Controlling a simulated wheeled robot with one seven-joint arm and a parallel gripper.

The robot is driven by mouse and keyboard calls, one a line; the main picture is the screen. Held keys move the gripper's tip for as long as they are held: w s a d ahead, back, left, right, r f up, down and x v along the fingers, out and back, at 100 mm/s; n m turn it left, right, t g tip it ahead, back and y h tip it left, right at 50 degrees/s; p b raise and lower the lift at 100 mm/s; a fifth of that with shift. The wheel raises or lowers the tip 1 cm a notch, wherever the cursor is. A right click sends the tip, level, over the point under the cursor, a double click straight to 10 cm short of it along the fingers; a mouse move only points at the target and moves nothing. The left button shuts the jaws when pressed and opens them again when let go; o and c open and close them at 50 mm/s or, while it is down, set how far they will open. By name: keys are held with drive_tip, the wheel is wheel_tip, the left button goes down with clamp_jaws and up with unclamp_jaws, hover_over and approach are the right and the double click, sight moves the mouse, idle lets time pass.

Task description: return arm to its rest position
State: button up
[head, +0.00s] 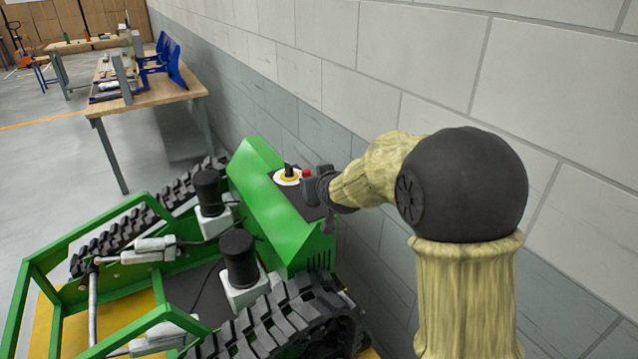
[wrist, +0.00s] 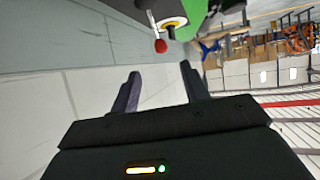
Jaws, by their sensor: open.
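My arm, tan with a dark joint, reaches from the right of the head view towards the green tracked carrier (head: 262,205). Whether the gripper touches the carrier is hard to tell in the head view.
A block wall (head: 430,60) runs close along the right, behind the arm. The carrier's black tracks (head: 290,315) and green frame rails fill the lower left. Grey floor is open at left.

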drive_tip(key=s+d+f+m+g+h, duration=0.1)
drive_tip(key=s+d+f+g, duration=0.2)
drive_tip(key=s, duration=0.7)
drive_tip(key=s+d+f+m+g+h, duration=0.1)
drive_tip(key=s+d+f+g, duration=0.2)
drive_tip(key=s+d, duration=0.5)
drive_tip(key=s+d+f+m+g+h+p, duration=0.1)
drive_tip(key=s+d+f+g, duration=0.2)
drive_tip(key=s, duration=0.9)
drive_tip(key=d+f, duration=0.1)
drive_tip(key=d, duration=0.1)
drive_tip(key=shift+s+d+f, duration=0.2)
drive_tip(key=shift+d+f, duration=0.1)
drive_tip(key=shift+f, duration=0.1)
